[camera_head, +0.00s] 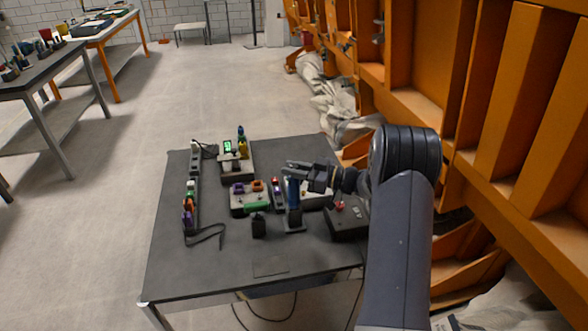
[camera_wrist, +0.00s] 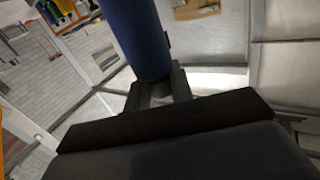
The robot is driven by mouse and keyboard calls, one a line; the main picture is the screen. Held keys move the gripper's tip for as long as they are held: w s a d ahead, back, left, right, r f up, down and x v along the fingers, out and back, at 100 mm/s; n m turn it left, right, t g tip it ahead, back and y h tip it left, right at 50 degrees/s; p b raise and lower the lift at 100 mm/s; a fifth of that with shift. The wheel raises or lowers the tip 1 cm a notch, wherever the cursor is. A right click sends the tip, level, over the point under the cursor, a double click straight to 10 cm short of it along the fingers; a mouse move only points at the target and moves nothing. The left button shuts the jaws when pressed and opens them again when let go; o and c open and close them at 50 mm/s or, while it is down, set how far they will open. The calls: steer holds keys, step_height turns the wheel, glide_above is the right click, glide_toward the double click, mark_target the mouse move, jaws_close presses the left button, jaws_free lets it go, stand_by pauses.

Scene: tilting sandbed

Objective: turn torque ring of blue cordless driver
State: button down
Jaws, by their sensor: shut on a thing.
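The blue cordless driver (camera_head: 293,194) stands upright near the middle right of the dark table, on a small dark stand (camera_head: 294,225). My gripper (camera_head: 300,170) reaches in from the right at the driver's upper end. In the wrist view, the jaws (camera_wrist: 158,88) are shut on the driver, whose dark blue cylinder (camera_wrist: 144,35) rises from between the fingers to the top edge. The torque ring cannot be told apart in either view; the fingers and the picture edge hide parts of the driver.
A box with purple and orange knobs (camera_head: 249,208) stands left of the driver. A dark box with a red button (camera_head: 347,221) is on the right. A small black block (camera_head: 258,226) and a strip with coloured plugs (camera_head: 190,205) lie left. An orange steel frame (camera_head: 500,100) borders the right.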

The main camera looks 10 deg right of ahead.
steer(key=c, duration=1.3)
jaws_free()
steer(key=shift+o, duration=0.2)
steer(key=b+v, duration=0.1)
steer(key=v, duration=0.9)
steer(key=shift+s+d+b, duration=0.25)
steer(key=shift+d+b, duration=0.05)
steer(key=shift+b, duration=0.1)
steer(key=p+x, duration=0.1)
steer(key=x, duration=1)
steer(key=shift+p, duration=0.4)
steer(key=shift+d, duration=0.15)
